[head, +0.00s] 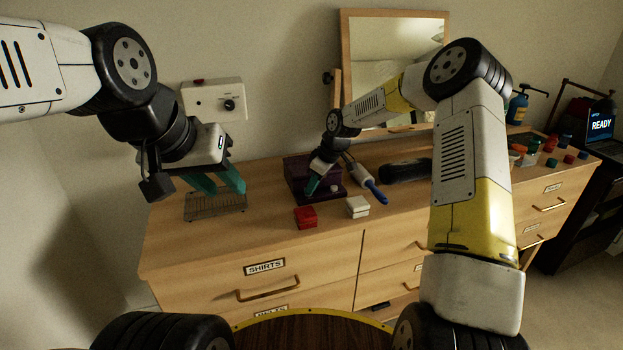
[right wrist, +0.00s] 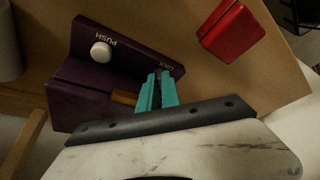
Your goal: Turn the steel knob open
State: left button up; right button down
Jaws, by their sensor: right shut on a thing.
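A purple box (head: 296,172) stands on the dresser top. In the right wrist view the purple box (right wrist: 75,100) bears the words PUSH and LOCK, with a round white button (right wrist: 101,52) beside PUSH. My right gripper (head: 313,184) is at the box's front. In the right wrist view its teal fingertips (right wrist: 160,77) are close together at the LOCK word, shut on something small. The steel knob itself cannot be made out; the fingers cover that spot. My left gripper (head: 218,183) is open and empty above a wire rack.
A red box (head: 305,217) and a white box (head: 357,207) stand in front of the purple box. The wire rack (head: 215,208) lies at left. A blue-handled tool (head: 374,190) and a dark case (head: 405,171) lie to the right. A mirror (head: 385,65) stands behind.

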dwell(0.4)
jog(key=c, duration=1.6)
grip_release()
jog(key=shift+o, duration=0.2)
jog(key=shift+d+r, duration=0.1)
